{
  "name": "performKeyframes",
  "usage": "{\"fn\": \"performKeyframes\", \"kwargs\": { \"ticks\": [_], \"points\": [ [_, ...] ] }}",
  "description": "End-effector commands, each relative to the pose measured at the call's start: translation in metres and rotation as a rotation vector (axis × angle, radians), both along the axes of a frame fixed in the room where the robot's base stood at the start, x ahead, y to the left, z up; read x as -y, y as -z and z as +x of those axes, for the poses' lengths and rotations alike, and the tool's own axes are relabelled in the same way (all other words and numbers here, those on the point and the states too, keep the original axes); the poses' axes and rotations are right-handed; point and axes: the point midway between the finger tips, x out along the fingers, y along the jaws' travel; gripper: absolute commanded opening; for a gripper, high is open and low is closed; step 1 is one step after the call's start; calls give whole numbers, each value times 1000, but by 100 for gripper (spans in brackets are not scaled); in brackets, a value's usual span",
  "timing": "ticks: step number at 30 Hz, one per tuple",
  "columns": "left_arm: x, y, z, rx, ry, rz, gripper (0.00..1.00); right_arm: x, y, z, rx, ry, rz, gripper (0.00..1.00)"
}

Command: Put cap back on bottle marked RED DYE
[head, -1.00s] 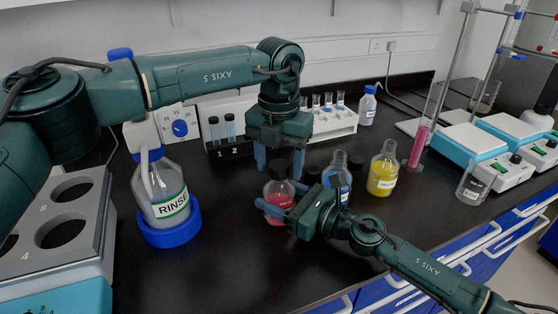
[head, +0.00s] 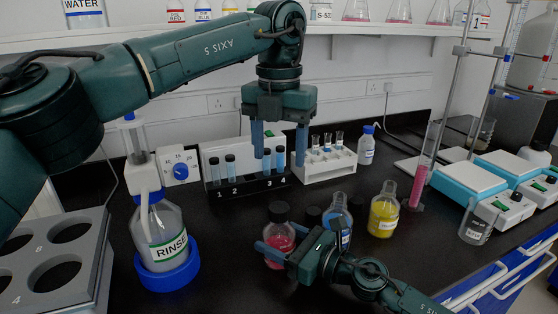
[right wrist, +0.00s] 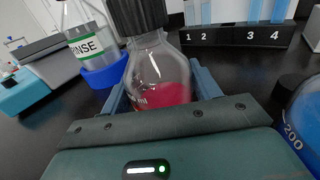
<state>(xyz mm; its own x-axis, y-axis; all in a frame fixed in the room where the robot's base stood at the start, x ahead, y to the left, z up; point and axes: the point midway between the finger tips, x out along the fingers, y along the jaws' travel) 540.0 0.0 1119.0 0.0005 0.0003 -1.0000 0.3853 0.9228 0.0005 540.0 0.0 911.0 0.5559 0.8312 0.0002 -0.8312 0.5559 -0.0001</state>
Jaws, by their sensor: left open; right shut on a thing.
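A bottle of red liquid (head: 280,240) stands on the black bench with a black cap (head: 279,211) sitting on its neck. The bottle (right wrist: 160,75) and cap (right wrist: 138,14) also show in the right wrist view; the label is mostly hidden. My right gripper (head: 266,240) is shut around the bottle's body from the front right. My left gripper (head: 279,160) points down, open and empty, above the cap and clear of it.
A blue-liquid bottle (head: 338,225), a dark cap (head: 313,216) and a yellow bottle (head: 383,212) stand just right. A RINSE bottle (head: 160,240) in a blue holder is left. A tube rack (head: 240,187) and white vial rack (head: 325,170) stand behind.

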Motion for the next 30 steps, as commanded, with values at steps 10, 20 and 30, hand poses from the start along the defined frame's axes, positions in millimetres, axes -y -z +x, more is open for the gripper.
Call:
{"fn": "performKeyframes", "kwargs": {
  "ticks": [10,20,30],
  "points": [
    [0,0,0,0,0,0,58,0,0,0,-1,0,-1,70],
    [0,0,0,0,-1,0,58,0,0,0,0,0,0,87],
    [0,4,0,0,-1,0,58,22,2,-14,-2,2,-2,87]
  ]
}}
